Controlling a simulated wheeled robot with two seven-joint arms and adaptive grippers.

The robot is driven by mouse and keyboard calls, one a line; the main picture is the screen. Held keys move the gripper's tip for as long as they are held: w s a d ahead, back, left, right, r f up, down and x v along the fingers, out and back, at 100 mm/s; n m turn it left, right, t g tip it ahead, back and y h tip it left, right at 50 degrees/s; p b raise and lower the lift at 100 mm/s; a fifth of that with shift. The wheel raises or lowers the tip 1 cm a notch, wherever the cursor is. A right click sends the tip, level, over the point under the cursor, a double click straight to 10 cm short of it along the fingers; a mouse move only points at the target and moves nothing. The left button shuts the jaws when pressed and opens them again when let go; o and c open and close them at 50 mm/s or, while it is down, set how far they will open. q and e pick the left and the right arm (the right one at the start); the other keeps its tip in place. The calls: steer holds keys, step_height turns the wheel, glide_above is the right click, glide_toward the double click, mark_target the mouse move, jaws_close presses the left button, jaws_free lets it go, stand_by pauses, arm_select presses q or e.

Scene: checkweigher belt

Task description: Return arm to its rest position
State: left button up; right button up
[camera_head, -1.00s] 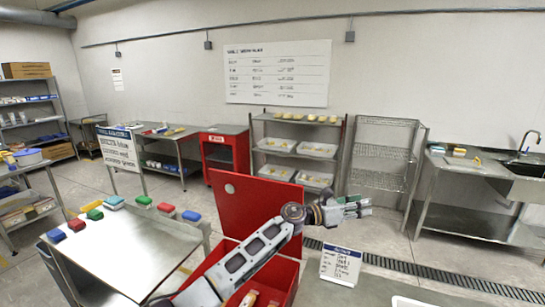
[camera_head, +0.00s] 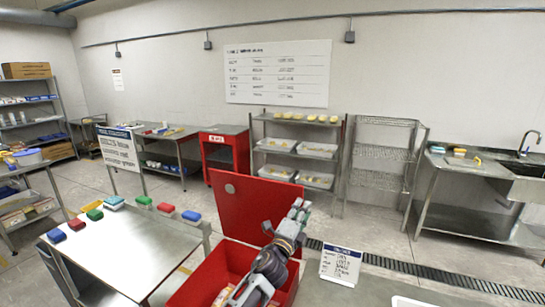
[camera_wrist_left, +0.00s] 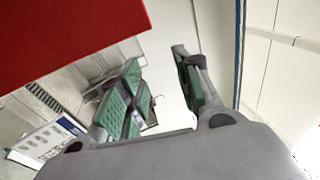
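My left gripper (camera_head: 300,208) is raised above the open red bin in the head view, in front of its upright red lid (camera_head: 240,205). In the left wrist view its two green-padded fingers (camera_wrist_left: 165,92) stand apart with nothing between them. My left arm comes up from the bottom of the head view, over the red bin (camera_head: 205,285). Part of a pale item (camera_head: 222,296) shows inside the bin, partly hidden by the arm. My right gripper is not in view.
A steel table (camera_head: 125,255) at left bears several coloured blocks. A small sign (camera_head: 340,265) stands on the grey surface (camera_head: 385,290) right of the bin. The red lid is close to the left gripper. The floor beyond is open.

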arm_select(q)
steer(key=s+a+f+n+g+y, duration=0.3)
steer(key=s+a+f+n+y, duration=0.2)
steer(key=a+f+n, duration=0.4)
steer(key=s+a+f+n+g+y, duration=0.2)
steer(key=s+a+f+n+y, duration=0.3)
steer(key=a+f, duration=0.55)
steer(key=s+a+f+n+g, duration=0.2)
steer(key=s+a+n+g, duration=0.15)
steer(key=s, duration=0.65)
steer(key=s+a+f+n+g, duration=0.25)
steer(key=s+a, duration=0.25)
steer(key=s, duration=0.4)
steer(key=s+a+f+n+g, duration=0.2)
steer(key=s+a+g, duration=0.15)
steer(key=s, duration=0.65)
step_height(320, 180, down, 33)
steer(key=s+g+b, duration=0.1)
steer(key=b, duration=0.1)
steer(key=s+a+f+b, duration=0.1)
steer(key=s+a+f, duration=0.1)
steer(key=s+f, duration=0.9)
steer(key=s+a+f+g+b, duration=0.1)
steer(key=s+a+f, duration=0.1)
steer(key=s+f, duration=1)
steer(key=shift+s+a+f, duration=0.2)
steer(key=shift+s+f, duration=0.1)
steer(key=shift+f, duration=0.15)
